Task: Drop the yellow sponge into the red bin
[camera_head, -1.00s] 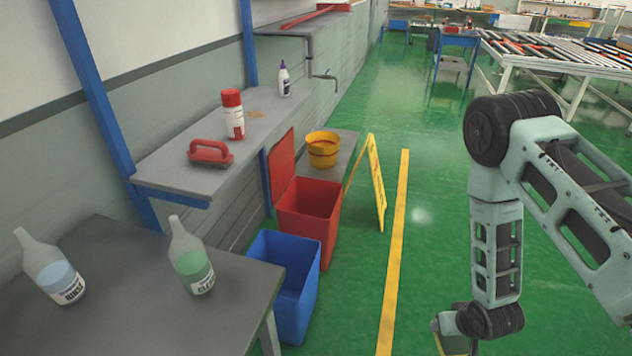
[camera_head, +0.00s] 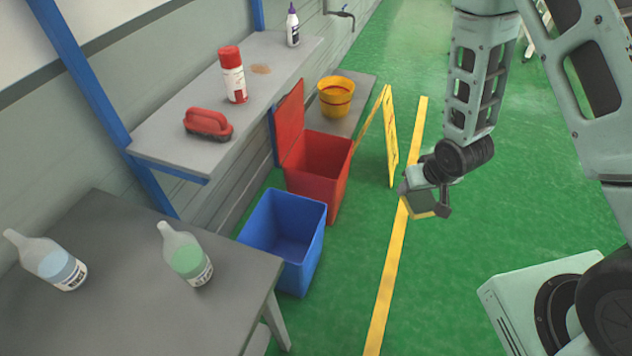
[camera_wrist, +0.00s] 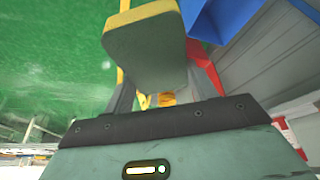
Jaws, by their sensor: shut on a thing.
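The yellow sponge (camera_head: 420,204), with a grey-green face, is held in my gripper (camera_head: 425,200) above the green floor, right of the bins. In the wrist view the sponge (camera_wrist: 145,45) fills the space between the fingers of my gripper (camera_wrist: 155,75). The red bin (camera_head: 322,172) stands on the floor left of my gripper, with its red lid raised against the wall side. My gripper is apart from the bin and not over it. The bin's floor is hidden.
A blue bin (camera_head: 285,238) stands in front of the red bin. A yellow floor sign (camera_head: 390,137) stands between the red bin and my arm. A yellow bucket (camera_head: 336,96) sits on a low shelf behind. A red brush (camera_head: 207,123) lies on the upper shelf.

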